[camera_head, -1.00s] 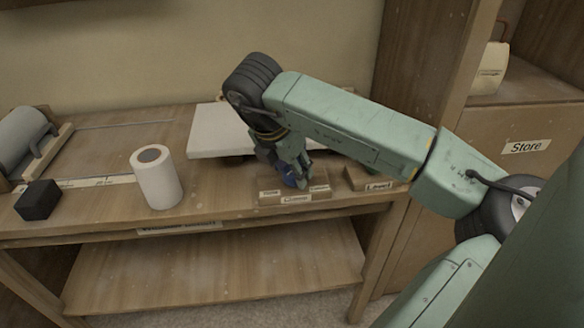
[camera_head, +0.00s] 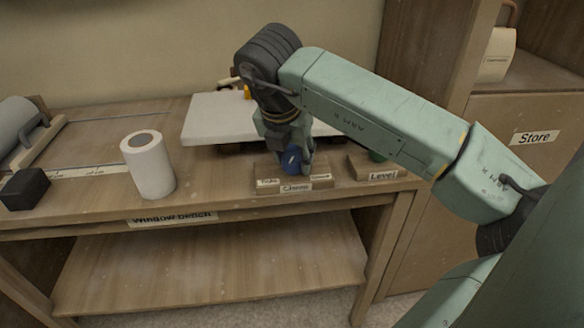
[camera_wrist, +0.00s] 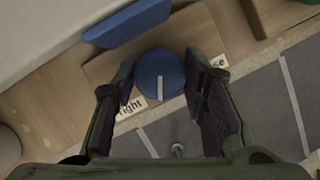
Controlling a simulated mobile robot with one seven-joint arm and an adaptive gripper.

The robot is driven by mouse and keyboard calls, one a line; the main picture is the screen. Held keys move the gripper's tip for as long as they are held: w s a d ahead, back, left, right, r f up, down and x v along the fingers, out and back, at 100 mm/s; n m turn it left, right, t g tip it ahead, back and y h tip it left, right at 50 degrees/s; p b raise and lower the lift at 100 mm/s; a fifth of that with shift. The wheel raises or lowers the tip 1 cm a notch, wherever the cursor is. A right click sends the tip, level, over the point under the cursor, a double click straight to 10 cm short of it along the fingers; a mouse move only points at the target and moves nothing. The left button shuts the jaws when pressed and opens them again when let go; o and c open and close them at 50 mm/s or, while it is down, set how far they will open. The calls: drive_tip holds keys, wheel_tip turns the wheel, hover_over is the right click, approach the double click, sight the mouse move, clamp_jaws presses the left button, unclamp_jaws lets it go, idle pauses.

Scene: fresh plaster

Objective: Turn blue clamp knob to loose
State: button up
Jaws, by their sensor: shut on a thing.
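The blue clamp knob (camera_head: 291,160) sits on a wooden block labelled Clamp (camera_head: 296,187) at the bench's front edge. In the wrist view the knob (camera_wrist: 160,70) is round, with a white pointer line towards the bottom of the picture. The Tight label (camera_wrist: 131,107) is at its lower left; the Loose label (camera_wrist: 219,62), partly covered by a finger, is at its right. The pointer lies between them and is on neither label. My gripper (camera_wrist: 161,84) has a finger on each side of the knob and is shut on it. In the head view my gripper (camera_head: 289,150) partly hides the knob.
A white board (camera_head: 215,118) lies behind the block; a blue bar (camera_wrist: 130,24) is at its edge. A block labelled Level (camera_head: 382,175) stands close on the right. A white roll (camera_head: 149,165) and black block (camera_head: 25,188) stand left. Bench between roll and clamp is clear.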

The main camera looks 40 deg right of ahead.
drive_tip(key=n+b, duration=0.1)
drive_tip(key=n+t+b, duration=0.1)
drive_tip(key=n+b, duration=0.1)
drive_tip(key=shift+d+f+n+y, duration=0.1)
drive_tip(key=shift+f+n+y, duration=0.1)
drive_tip(key=shift+n+y, duration=0.15)
drive_tip(key=n+b, duration=0.1)
drive_tip(key=n+t+y, duration=0.1)
drive_tip(key=n, duration=0.1)
drive_tip(key=shift+s+r+n+b, duration=0.15)
drive_tip(key=shift+n+b, duration=0.1)
drive_tip(key=shift+b, duration=0.15)
drive_tip(key=n+y, duration=0.1)
drive_tip(key=n, duration=0.2)
drive_tip(key=shift+d+r+n+y, duration=0.1)
drive_tip(key=shift+d+n+y, duration=0.05)
drive_tip(key=shift+n+y, duration=0.9)
drive_tip(key=shift+n, duration=1.05)
drive_tip(key=o, duration=1.1)
drive_tip(key=shift+o, duration=0.2)
drive_tip(key=shift+d, duration=0.1)
drive_tip(key=shift+r, duration=0.1)
drive_tip(key=v, duration=0.7)
drive_tip(key=shift+s+r, duration=0.2)
drive_tip(key=shift+r, duration=0.15)
